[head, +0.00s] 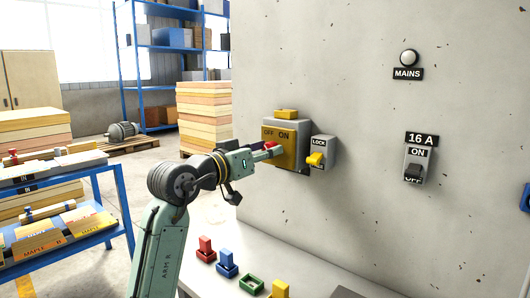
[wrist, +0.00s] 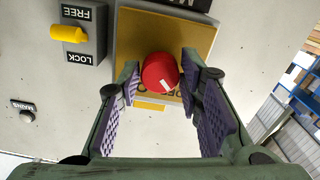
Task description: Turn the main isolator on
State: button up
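The main isolator is a grey box with a yellow plate (head: 299,153) marked OFF and ON, on the concrete wall. Its red knob (wrist: 160,72) has a white mark on its lower part in the wrist view; in the head view the knob (head: 270,145) is partly hidden by my gripper. My gripper (wrist: 160,78) is open at the isolator, one finger on each side of the knob. Whether the fingers touch it I cannot tell. The knob's exact setting is unclear.
Close beside the isolator is a LOCK/FREE box with a yellow lever (head: 316,159). Further right are a 16 A switch (head: 413,166) and a pale MAINS lamp (head: 408,57). Below, a white ledge (head: 318,284) holds several coloured parts. A blue shelf cart (head: 122,205) stands left.

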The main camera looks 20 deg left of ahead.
jog(key=c, duration=0.7)
jog(key=m+b, duration=0.7)
jog(key=m, duration=1)
jog(key=shift+m, duration=0.4)
dwell(0.5)
jog(key=o, duration=1.2)
jog(key=shift+a, duration=0.1)
